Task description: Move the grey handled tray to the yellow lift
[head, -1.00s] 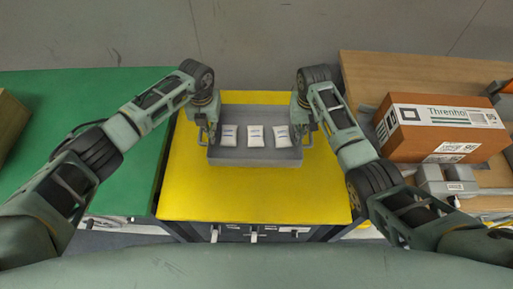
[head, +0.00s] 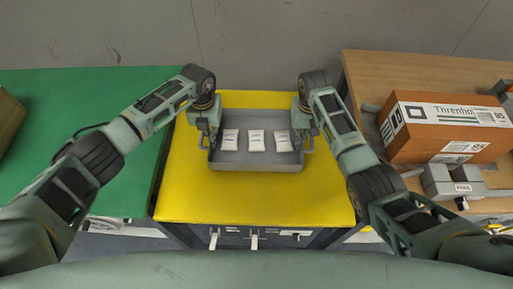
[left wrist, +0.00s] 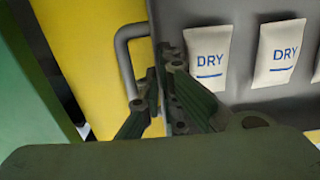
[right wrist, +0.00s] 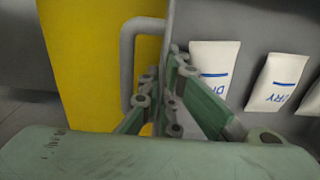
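The grey handled tray (head: 257,163) is over the middle of the yellow lift (head: 255,205), level, with three white packets (head: 256,141) inside. Any gap beneath it cannot be told. My left gripper (head: 211,143) is at its left side and looks shut on it at the handle (left wrist: 122,60); the fingertips are close together by the tray wall. My right gripper (head: 307,141) is at the right side and looks shut there too, by the other handle (right wrist: 128,60). The fingers partly hide the exact contact in both wrist views. Packets marked "DRY" (left wrist: 208,58) show in the left wrist view.
A green table (head: 60,110) adjoins the lift on the left. A wooden table (head: 390,70) on the right holds an orange-brown box (head: 430,140) and a grey device (head: 450,182). Yellow surface is bare in front of the tray.

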